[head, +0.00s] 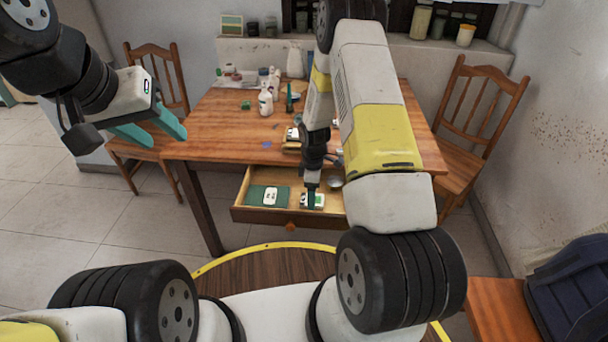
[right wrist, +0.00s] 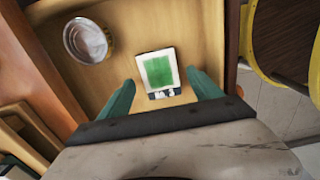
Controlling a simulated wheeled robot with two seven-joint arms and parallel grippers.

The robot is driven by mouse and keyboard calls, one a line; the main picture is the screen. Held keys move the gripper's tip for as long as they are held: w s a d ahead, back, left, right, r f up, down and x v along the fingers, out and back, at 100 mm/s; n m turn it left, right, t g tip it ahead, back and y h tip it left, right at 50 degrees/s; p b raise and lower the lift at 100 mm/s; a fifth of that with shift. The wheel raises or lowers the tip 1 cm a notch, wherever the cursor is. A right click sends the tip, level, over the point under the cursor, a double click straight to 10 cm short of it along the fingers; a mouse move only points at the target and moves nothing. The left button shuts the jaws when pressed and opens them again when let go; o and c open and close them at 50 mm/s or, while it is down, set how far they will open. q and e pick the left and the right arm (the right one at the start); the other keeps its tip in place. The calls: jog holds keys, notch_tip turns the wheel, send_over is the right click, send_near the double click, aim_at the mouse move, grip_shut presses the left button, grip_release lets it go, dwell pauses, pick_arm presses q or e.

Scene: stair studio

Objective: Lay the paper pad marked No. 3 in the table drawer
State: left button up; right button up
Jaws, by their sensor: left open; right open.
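The open table drawer (head: 285,216) is pulled out from the table's front. A small white pad with a green face (head: 313,201) lies toward its right part; in the right wrist view the pad (right wrist: 158,70) appears to rest on the drawer floor. Its small dark marks are too small to read. My right gripper (head: 312,188) reaches down into the drawer, open, with its teal fingers on either side of the pad and gaps visible between. My left gripper (head: 160,132) is open and empty, raised left of the table.
A green mat (head: 254,195) with a white labelled piece (head: 270,197) lies in the drawer's left part. The wooden table (head: 220,130) holds bottles (head: 265,101) and other small items. Chairs (head: 482,120) stand either side.

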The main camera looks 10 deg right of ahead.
jog(key=s+r+m+t, duration=0.2)
jog(key=s+r+m, duration=0.2)
jog(key=r, duration=1.3)
jog(key=s+r+m+t, duration=0.1)
jog(key=s+r+m, duration=0.25)
jog(key=r, duration=1.35)
jog(key=s+a+r+m+t+y, duration=0.1)
jog(key=s+r+m, duration=0.2)
jog(key=s+r, duration=0.2)
jog(key=s+a+r+m+t+y, duration=0.1)
jog(key=s+r, duration=0.4)
jog(key=s, duration=0.6)
jog(key=m+t, duration=0.1)
jog(key=m, duration=0.1)
jog(key=shift+s+r+m, duration=0.15)
jog(key=shift+s+m, duration=0.2)
jog(key=shift+s, duration=0.05)
jog(key=shift+a, duration=0.1)
jog(key=shift+c, duration=0.4)
